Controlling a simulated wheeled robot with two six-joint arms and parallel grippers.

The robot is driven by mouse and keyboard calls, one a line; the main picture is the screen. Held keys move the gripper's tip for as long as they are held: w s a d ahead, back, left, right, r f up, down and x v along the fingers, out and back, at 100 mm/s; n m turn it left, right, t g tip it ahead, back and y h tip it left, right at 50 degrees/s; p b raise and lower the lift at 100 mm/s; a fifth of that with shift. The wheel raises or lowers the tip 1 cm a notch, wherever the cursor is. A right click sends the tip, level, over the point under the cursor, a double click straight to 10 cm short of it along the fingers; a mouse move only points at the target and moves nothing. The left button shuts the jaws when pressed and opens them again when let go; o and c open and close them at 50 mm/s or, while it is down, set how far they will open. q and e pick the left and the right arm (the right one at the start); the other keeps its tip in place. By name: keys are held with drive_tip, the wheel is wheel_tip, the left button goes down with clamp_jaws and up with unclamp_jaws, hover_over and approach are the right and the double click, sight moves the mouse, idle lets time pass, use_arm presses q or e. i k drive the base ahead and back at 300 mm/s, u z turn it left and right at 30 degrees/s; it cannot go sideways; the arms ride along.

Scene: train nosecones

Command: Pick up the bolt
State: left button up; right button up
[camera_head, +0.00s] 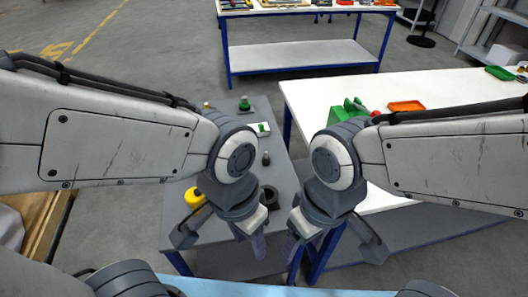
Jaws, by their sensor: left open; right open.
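A small dark upright piece (266,158) stands on the grey table (182,222), between my two arms. It may be the bolt, but it is too small to tell. My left gripper (221,241) is open and empty, pointing down over the near part of the grey table, nearer to me than the dark piece. My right gripper (334,247) is open and empty, near the corner between the grey and white tables. Neither gripper touches the piece. My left arm hides part of the grey table.
A yellow round item (194,197) and a dark ring-shaped part (269,197) lie near my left gripper. A green-topped item (244,103) stands at the grey table's far end. The white table (315,98) at right holds green parts (347,110) and an orange tray (407,106).

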sight(265, 160)
drive_tip(key=z, duration=0.4)
drive_tip(key=k, duration=0.6)
drive_tip(key=z, duration=0.75)
drive_tip(key=i, duration=0.8)
drive_tip(key=u, duration=0.85)
drive_tip(key=i, duration=0.7)
drive_tip(key=u, duration=0.8)
